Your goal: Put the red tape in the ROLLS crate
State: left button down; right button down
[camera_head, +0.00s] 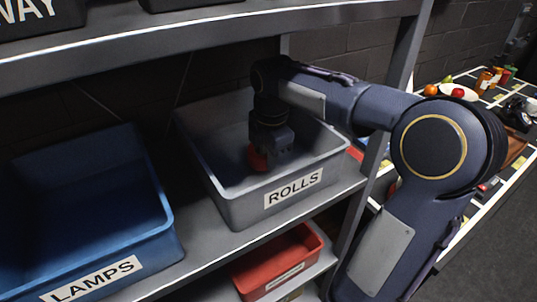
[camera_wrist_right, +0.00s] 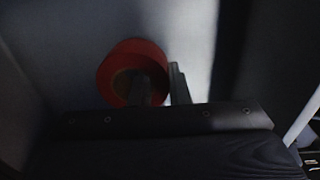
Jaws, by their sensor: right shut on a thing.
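The grey ROLLS crate (camera_head: 232,206) stands on the middle shelf, with its white label facing front. My right gripper (camera_head: 264,155) reaches down inside it, shut on the red tape (camera_head: 257,158). In the right wrist view the red tape (camera_wrist_right: 118,68) is a ring with one finger of my gripper (camera_wrist_right: 162,88) across its opening and the other beside its right edge. The grey crate surface is behind it. I cannot tell whether the tape touches the crate floor. My left gripper is not in view.
A blue LAMPS crate (camera_head: 172,228) stands to the left on the same shelf. A red crate (camera_head: 262,279) sits on the shelf below. A shelf post (camera_head: 352,222) stands close to the right of the ROLLS crate. A table at the right holds several objects.

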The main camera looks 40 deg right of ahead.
jog(key=shift+g, duration=0.6)
jog(key=shift+f, duration=0.9)
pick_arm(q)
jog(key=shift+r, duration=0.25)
pick_arm(e)
jog(key=shift+f, duration=0.45)
pick_arm(q)
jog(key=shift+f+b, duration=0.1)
jog(key=shift+b, duration=0.2)
pick_arm(e)
jog(key=shift+f, duration=0.15)
jog(key=c, duration=1.4)
grip_release()
jog(key=shift+o, duration=0.2)
notch_tip(320, 180, up, 8)
jog(key=shift+f+p, duration=0.1)
jog(key=shift+p, duration=0.3)
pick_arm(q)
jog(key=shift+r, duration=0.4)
